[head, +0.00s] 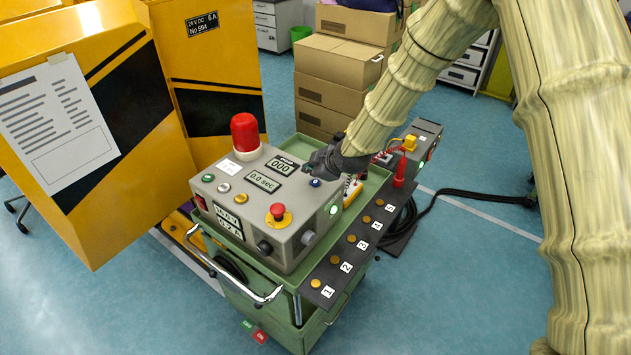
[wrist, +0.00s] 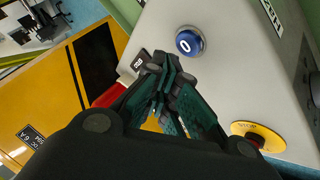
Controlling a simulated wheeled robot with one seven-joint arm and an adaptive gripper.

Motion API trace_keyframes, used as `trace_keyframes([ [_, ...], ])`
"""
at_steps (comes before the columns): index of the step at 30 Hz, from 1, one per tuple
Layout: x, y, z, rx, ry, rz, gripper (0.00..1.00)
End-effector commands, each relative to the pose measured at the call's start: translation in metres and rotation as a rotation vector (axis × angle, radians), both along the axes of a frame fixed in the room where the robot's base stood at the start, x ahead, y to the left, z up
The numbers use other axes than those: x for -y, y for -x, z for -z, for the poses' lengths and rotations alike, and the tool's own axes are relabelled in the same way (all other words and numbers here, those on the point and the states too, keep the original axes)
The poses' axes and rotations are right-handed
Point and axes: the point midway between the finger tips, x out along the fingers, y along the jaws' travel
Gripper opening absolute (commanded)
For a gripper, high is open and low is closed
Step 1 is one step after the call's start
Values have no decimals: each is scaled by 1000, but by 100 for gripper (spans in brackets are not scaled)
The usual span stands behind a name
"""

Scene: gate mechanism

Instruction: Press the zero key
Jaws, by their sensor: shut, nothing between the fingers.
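The zero key (wrist: 189,42) is a round blue button marked 0 on the grey control box (wrist: 230,80). In the head view the blue key (head: 315,182) sits on the box top, just below my gripper (head: 314,162). In the wrist view my gripper (wrist: 164,72) is shut and empty, its fingertips beside the key and apart from it in the picture. The height of the tips over the panel is hard to tell. In the head view a display (head: 283,167) reads 000 and another (head: 263,182) reads 0.0 sec.
A red lamp (head: 245,135) and a red stop button (head: 278,212) on a yellow ring stand up from the box. A dark strip (head: 335,262) with numbered brass buttons runs along its right side. A yellow gate panel (head: 70,130) stands left. Cardboard boxes (head: 340,65) are behind.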

Motion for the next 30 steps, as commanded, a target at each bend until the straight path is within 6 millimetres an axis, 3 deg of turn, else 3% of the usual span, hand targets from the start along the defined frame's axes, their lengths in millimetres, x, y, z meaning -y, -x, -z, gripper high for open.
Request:
trace_keyframes([
  [15, 0, 0, -41, 2, 0, -1, 0],
  [30, 0, 0, -43, 0, 0, 0, 0],
])
